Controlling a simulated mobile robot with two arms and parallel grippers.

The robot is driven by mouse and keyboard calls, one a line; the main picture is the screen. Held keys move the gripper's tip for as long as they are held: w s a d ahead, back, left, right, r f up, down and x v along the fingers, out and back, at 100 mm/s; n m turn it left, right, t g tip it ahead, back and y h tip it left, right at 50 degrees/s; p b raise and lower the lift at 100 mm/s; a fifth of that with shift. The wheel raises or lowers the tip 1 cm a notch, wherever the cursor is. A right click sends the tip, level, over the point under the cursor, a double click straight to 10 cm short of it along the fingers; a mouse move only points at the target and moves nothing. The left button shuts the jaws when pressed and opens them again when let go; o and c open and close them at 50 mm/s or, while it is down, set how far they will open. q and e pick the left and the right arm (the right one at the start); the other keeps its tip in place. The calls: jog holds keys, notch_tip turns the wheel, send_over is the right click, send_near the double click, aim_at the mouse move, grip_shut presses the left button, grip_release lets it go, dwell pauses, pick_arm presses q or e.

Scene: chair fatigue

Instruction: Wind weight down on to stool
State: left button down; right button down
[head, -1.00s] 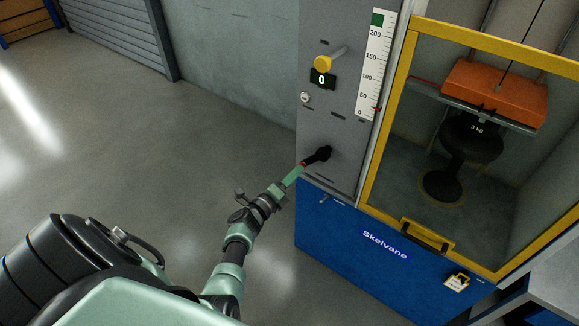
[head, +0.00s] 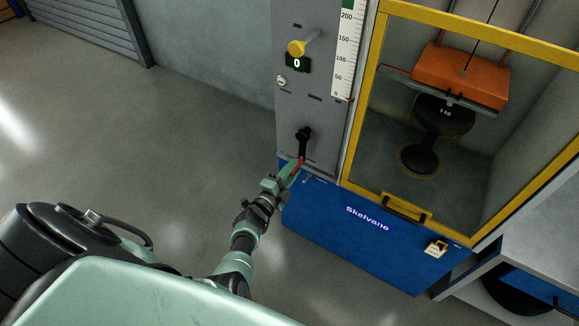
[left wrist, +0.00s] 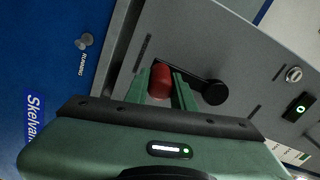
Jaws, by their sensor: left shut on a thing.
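The orange weight (head: 466,75) hangs from a cable inside the yellow-framed guard, close over the black stool (head: 438,125); I cannot tell whether they touch. The black crank (head: 303,140) is on the grey panel, its arm pointing down in the head view. My left gripper (head: 292,171) is shut on the crank's red handle, which shows between the fingers in the left wrist view (left wrist: 160,82). The crank's hub (left wrist: 215,92) lies right of the fingers there. The display (head: 296,63) reads 0. My right gripper is not in view.
A yellow knob (head: 297,48) and a scale (head: 346,45) are on the panel. A grey bench (head: 510,255) stands at right. The floor at left is clear.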

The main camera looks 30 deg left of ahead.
pick_arm(q)
jog(key=shift+d+f, duration=0.1)
jog(key=shift+d, duration=0.15)
jog(key=c, duration=1.2)
grip_release()
jog(key=s+p, duration=0.1)
jog(key=s, duration=0.7)
jog(key=shift+a, duration=0.15)
jog(key=shift+w, duration=0.1)
